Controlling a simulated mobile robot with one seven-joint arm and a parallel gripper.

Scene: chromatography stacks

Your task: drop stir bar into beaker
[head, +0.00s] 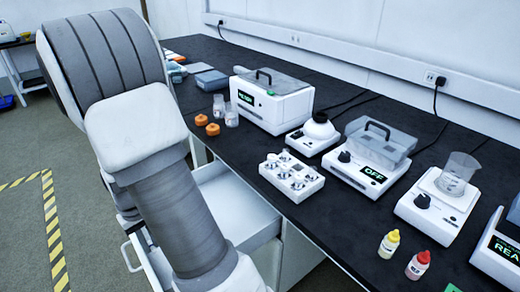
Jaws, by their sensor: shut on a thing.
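A clear glass beaker (458,173) stands upright on a white stirrer-like device with a black knob (436,212), on the right part of the black bench. Nothing can be made out inside the beaker at this size. My arm crosses the left of the head view and runs out at the bottom edge. My gripper is not in view. I cannot see a stir bar anywhere in this view.
An open white drawer (236,212) juts out below the bench beside my arm. Bare bench lies between rack and bottles.

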